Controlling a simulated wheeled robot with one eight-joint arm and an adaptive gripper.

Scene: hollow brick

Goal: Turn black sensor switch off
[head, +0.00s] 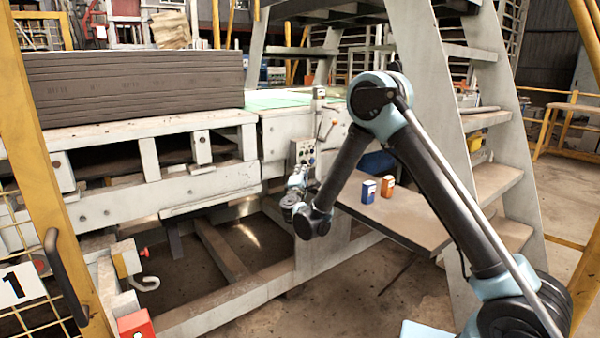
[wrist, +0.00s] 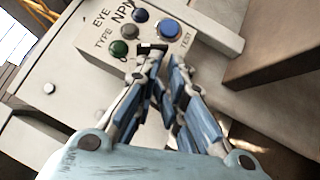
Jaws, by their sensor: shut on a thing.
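The sensor box (wrist: 90,42) is a pale panel lettered "EYE TYPE NPN" and "TEST". It also shows in the head view (head: 303,152) on the side of the white machine frame. The black sensor switch (wrist: 146,46) is a small dark piece at the box's lower edge, mostly hidden by my fingertips. My gripper (wrist: 166,58) is shut on it, its two blue-and-grey fingers close together. In the head view my gripper (head: 297,182) is just below the box. The switch's exact position cannot be told.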

